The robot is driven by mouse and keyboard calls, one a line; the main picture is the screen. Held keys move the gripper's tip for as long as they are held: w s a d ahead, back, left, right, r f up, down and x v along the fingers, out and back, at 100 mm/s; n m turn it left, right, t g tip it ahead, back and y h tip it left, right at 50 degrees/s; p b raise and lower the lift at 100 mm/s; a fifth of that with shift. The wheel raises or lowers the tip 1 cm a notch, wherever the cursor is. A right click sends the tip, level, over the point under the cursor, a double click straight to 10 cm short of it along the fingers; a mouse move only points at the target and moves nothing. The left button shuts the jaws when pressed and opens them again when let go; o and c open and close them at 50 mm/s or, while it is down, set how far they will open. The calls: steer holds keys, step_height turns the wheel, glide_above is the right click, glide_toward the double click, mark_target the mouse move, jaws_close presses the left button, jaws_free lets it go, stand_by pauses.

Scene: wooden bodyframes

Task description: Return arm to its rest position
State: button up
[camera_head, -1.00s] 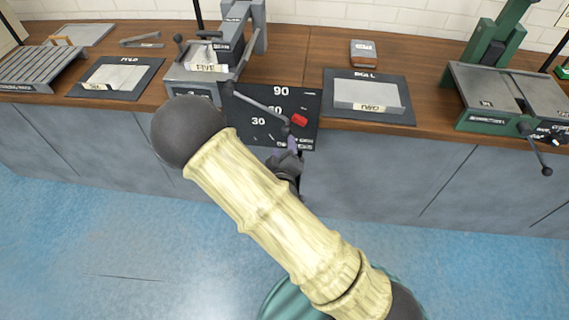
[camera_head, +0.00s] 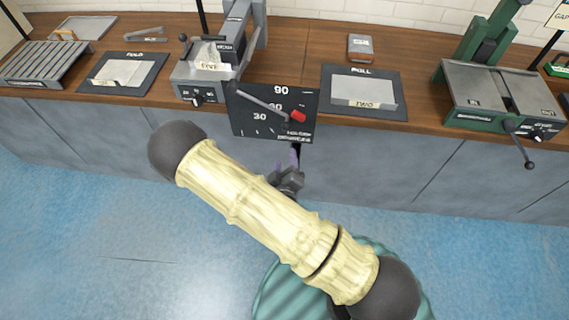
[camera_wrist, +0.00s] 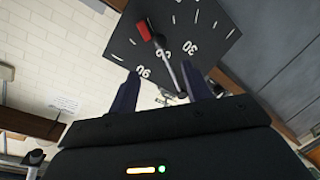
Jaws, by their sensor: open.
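My arm, with pale bamboo-like links and dark joints, crosses the middle of the head view. My gripper (camera_head: 291,160) is small there, in front of the bench below the angle plate and partly hidden by my arm. In the wrist view my gripper (camera_wrist: 163,92) shows two dark fingers spread apart with nothing between them. The black angle plate (camera_head: 245,112) is marked 30 and 90 and carries a grey lever (camera_head: 262,103) with a red tip (camera_head: 298,115). In the wrist view the plate (camera_wrist: 215,35) and its lever lie beyond the fingers, apart from them.
The wooden bench (camera_head: 300,55) spans the back, with grey cabinet fronts below. The blue floor (camera_head: 80,215) in front is clear.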

steer(key=shift+s+r+p, duration=0.25)
steer(key=shift+s+p, duration=0.1)
steer(key=shift+s, duration=0.45)
steer(key=w+d+r+m+g+p, duration=0.2)
steer(key=d+r+m+g+p, duration=0.25)
steer(key=r+m+g, duration=0.4)
steer(key=s+d+r+g+p, duration=0.1)
steer(key=s+d+r+g, duration=0.1)
steer(key=s+d+r, duration=0.2)
steer(key=s+d+r+g+y+p, duration=0.1)
steer(key=s+d+r+g, duration=0.2)
steer(key=r, duration=0.7)
steer(key=shift+s+d+r, duration=0.25)
steer(key=shift+s+d, duration=0.7)
steer(key=shift+s, duration=0.1)
steer(key=shift+o, duration=0.2)
